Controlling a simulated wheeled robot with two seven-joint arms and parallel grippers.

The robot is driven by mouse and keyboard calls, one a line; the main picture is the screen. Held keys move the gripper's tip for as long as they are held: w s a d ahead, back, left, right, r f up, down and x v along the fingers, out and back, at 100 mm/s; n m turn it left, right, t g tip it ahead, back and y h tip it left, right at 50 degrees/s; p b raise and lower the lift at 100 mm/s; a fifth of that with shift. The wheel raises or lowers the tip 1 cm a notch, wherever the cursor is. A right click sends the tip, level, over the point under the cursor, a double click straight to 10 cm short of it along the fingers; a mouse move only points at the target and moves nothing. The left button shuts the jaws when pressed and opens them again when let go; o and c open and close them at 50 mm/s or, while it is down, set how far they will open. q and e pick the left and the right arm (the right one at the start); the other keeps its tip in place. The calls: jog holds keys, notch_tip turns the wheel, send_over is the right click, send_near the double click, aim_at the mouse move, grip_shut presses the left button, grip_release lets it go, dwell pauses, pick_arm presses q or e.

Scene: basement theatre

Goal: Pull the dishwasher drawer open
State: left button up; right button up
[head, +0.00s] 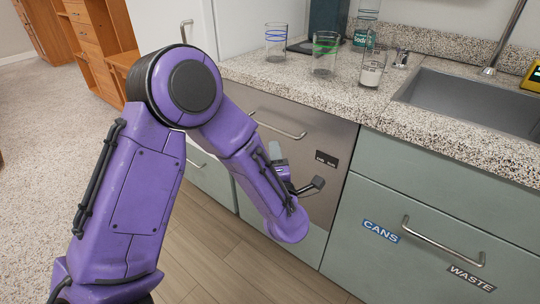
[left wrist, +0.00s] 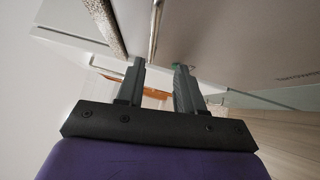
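The dishwasher drawer (head: 312,138) is a grey metallic front under the counter, with a small dark label at its right. It looks shut. Its bar handle (head: 282,126) runs across the upper part. My left gripper (head: 278,155) is in front of the drawer, just below the handle in the head view; the forearm and wrist hide part of the front. In the left wrist view the two fingers (left wrist: 159,70) are apart with a gap between them. The handle bar (left wrist: 155,30) lines up with that gap; whether it is between the fingertips I cannot tell. My right gripper is not in view.
The speckled counter (head: 300,84) overhangs the drawer and holds several glasses (head: 325,53) and a sink (head: 470,103). Right of the drawer is a green cabinet (head: 370,205) with a handle and CANS and WASTE labels. Wooden floor (head: 215,250) below is clear.

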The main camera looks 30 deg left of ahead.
aim_at(269, 127)
pick_arm(q)
jog(key=shift+n, duration=0.5)
jog(key=x, duration=0.7)
jog(key=r+x, duration=0.1)
jog(key=x, duration=0.2)
jog(key=shift+w+a+r, duration=0.1)
jog(key=shift+w+a, duration=0.05)
jog(key=shift+a, duration=0.2)
grip_shut()
